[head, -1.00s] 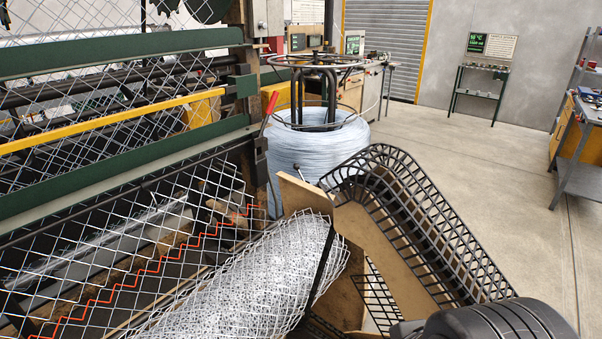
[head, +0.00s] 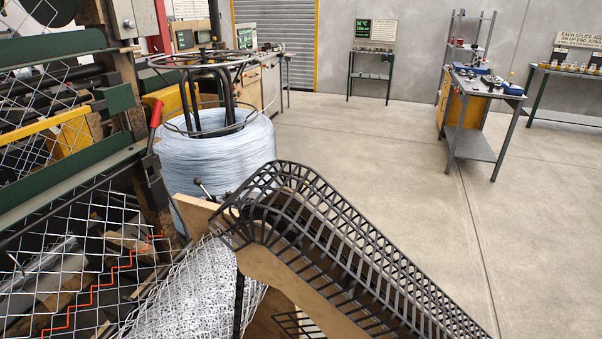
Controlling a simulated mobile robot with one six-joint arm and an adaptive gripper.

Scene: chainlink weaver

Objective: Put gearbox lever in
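A lever with a red grip (head: 155,112) stands upright at the right end of the green-railed weaving machine (head: 70,150), leaning slightly right at its top. A small lever with a dark round knob (head: 203,188) stands by the upper corner of the tan board (head: 196,214), in front of the wire coil. I cannot tell which of the two is the gearbox lever. My gripper is not in view.
A dark slatted conveyor (head: 350,250) runs from the centre to the bottom right, beside a roll of mesh (head: 190,295). A wire coil (head: 215,150) stands behind. A workbench (head: 475,85) is at right. The concrete floor (head: 400,140) between is clear.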

